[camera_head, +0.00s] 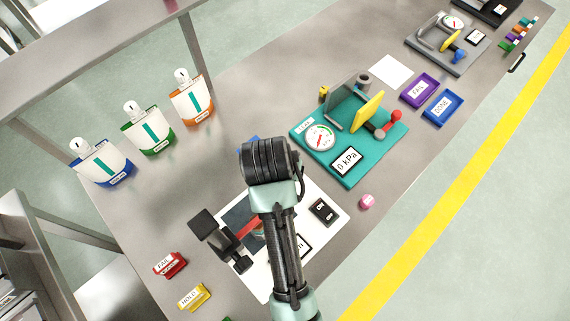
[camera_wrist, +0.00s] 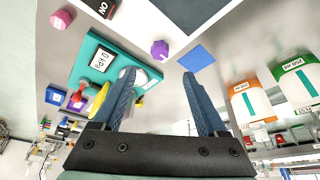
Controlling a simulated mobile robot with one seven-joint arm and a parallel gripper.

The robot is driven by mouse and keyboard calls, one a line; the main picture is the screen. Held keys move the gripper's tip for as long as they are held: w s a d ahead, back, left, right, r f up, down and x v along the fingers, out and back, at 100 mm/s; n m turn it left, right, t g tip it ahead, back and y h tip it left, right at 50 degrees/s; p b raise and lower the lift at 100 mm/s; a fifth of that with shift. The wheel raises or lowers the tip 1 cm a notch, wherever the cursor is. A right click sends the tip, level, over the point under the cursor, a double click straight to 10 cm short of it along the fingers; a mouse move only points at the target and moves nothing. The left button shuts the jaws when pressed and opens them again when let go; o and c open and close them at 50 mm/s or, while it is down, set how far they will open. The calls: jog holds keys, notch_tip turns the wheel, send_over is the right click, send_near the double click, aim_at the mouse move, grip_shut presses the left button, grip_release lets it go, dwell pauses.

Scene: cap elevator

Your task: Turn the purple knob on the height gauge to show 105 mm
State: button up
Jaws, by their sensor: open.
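A white board (camera_head: 326,193) lies on the bench, carrying a black stand with a red arm (camera_head: 246,228) and an ON/OFF box (camera_head: 323,211). It looks like the height gauge; my arm covers its middle and part of a readout. No purple knob shows in the head view. In the wrist view a purple ribbed knob or cap (camera_wrist: 160,49) shows beyond my fingertips; I cannot tell whether it is fixed to the gauge. My gripper (camera_wrist: 158,74) is open, with nothing between its fingers. In the head view my own arm hides the fingers.
A teal pressure board (camera_head: 352,180) with a dial stands just right of my arm. A pink cap (camera_head: 367,201) lies near the bench's front edge. FAIL (camera_head: 171,265) and HOLD (camera_head: 194,297) signs stand at lower left. Pouches (camera_head: 150,130) line the back; purple (camera_head: 419,90) and blue (camera_head: 442,107) trays sit right.

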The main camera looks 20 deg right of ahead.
jog(key=x, duration=1)
jog(key=shift+f, duration=0.3)
grip_shut()
